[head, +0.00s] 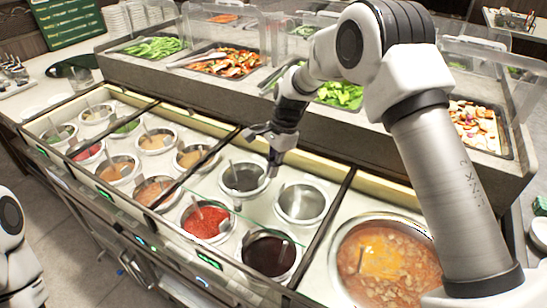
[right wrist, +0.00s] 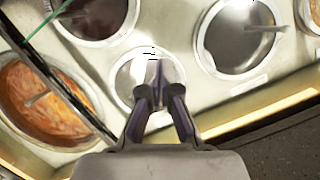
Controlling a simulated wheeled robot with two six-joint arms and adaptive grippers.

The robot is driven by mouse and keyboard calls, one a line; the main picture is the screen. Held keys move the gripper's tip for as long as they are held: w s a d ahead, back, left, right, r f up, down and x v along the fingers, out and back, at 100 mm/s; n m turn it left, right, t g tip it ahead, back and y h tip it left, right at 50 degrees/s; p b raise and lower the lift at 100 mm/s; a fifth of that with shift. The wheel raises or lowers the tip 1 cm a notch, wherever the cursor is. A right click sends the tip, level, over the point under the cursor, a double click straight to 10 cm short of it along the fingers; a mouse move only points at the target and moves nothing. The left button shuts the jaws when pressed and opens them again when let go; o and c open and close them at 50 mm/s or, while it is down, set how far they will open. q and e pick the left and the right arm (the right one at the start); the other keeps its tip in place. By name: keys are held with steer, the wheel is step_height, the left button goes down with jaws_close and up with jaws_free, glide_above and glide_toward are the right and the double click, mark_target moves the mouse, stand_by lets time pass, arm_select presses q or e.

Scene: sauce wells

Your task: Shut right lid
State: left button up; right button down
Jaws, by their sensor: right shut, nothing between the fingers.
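The counter holds sauce wells in framed sections. A clear glass lid (head: 236,234) with a thin greenish edge seems to lie over the front part of the section with the red and dark sauces. Its green edge (right wrist: 48,22) also shows at the top left of the right wrist view. The back of that section looks uncovered. My right gripper (head: 273,158) is shut and empty, above the back of the section near the dark grey well. In the right wrist view, its closed fingertips (right wrist: 159,72) cover part of the empty metal well. My left gripper is out of view.
A grey well (head: 244,178), an empty metal well (head: 301,202), red sauce (head: 206,221) and dark sauce (head: 268,256) sit in this section. Dark rails divide the sections. A soup pot (head: 388,265) is at the right. A raised salad ledge (head: 345,160) stands behind.

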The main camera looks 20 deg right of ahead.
mark_target(255, 195)
steer(key=x, duration=0.4)
steer(key=shift+w+f, duration=0.1)
steer(key=a, duration=0.1)
steer(key=a+p, duration=0.1)
steer(key=a, duration=0.1)
steer(key=shift+s+a+p, duration=0.2)
steer(key=shift+s+p, duration=0.1)
steer(key=shift+s, duration=0.1)
steer(key=shift+a, duration=0.35)
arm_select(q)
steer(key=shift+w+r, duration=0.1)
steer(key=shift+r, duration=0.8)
arm_select(e)
steer(key=shift+d, duration=0.1)
